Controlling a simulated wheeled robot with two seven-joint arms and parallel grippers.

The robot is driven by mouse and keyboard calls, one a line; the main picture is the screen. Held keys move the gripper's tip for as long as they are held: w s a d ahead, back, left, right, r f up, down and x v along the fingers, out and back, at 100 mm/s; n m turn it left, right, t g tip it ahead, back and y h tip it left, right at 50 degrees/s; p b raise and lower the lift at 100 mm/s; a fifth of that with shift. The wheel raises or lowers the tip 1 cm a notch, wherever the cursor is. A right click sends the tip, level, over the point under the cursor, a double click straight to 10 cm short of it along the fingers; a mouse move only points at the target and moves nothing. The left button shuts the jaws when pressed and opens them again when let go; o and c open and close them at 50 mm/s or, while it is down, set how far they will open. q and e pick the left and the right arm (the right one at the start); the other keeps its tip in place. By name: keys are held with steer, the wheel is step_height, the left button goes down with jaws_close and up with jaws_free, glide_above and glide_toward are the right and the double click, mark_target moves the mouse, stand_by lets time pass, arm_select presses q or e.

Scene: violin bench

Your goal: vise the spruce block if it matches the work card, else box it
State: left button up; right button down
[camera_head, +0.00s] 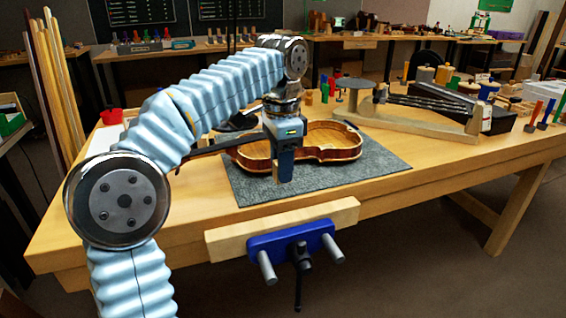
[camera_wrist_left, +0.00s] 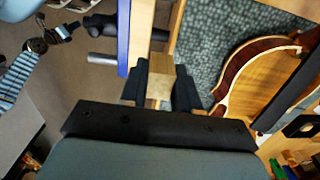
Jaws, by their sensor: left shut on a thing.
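My left gripper (camera_head: 283,178) points down above the front edge of the grey mat. It is shut on a small pale wooden block, the spruce block (camera_wrist_left: 160,78), which shows between the two dark fingers in the left wrist view. I cannot pick out the work card or the box for certain. My right arm seems to show at the left wrist view's upper left, its gripper small and unclear.
A violin body (camera_head: 335,146) lies on the grey mat (camera_head: 382,166) just behind my left gripper. A wooden fixture (camera_head: 425,122) stands at the back right, with jars and small tools beyond.

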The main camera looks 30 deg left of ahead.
mark_target(282, 197)
arm_select(q)
steer(key=shift+f+b, duration=2)
steer(key=shift+f, duration=0.9)
steer(key=shift+p, duration=0.85)
steer(key=shift+f+b, duration=0.8)
steer(key=shift+f, duration=0.35)
steer(key=shift+r, duration=0.1)
steer(key=shift+r+p, duration=0.8)
steer(key=shift+p, duration=0.2)
steer(key=shift+p, duration=0.7)
stand_by(0.3)
steer(key=shift+f+b, duration=0.4)
steer(key=shift+f, duration=0.2)
